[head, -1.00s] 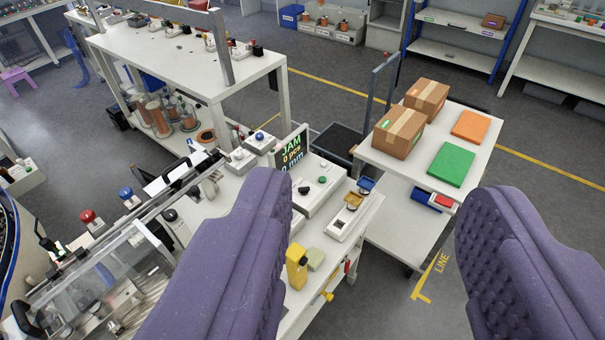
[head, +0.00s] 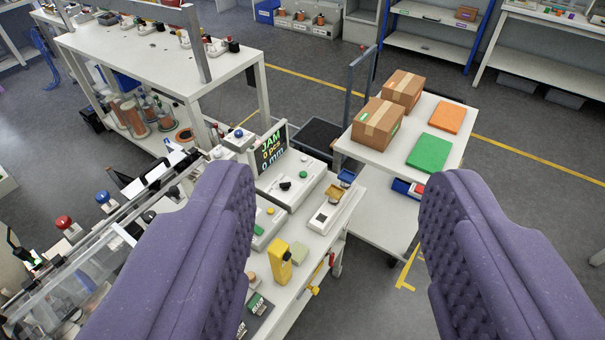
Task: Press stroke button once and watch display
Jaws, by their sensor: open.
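The small black display (head: 270,152) stands upright on the white bench and reads "JAM", "0 pcs" and "0 mm". In front of it is a white control box (head: 309,190) with a green button (head: 303,174) and a black knob (head: 285,185). A second box with a green button (head: 259,230) and a yellow button is partly hidden by my left finger. A blue button (head: 238,133) sits on a box left of the display. I cannot read which is the stroke button. My gripper (head: 340,185) is open and empty, its purple padded fingers nearer the camera than the bench.
A machine with a clear cover (head: 85,270), a red button (head: 64,222) and a blue button (head: 102,197) lies at left. A yellow bottle (head: 281,264) stands near the bench's front edge. A cart (head: 400,157) carries cartons right of the bench. Grey floor is free at right.

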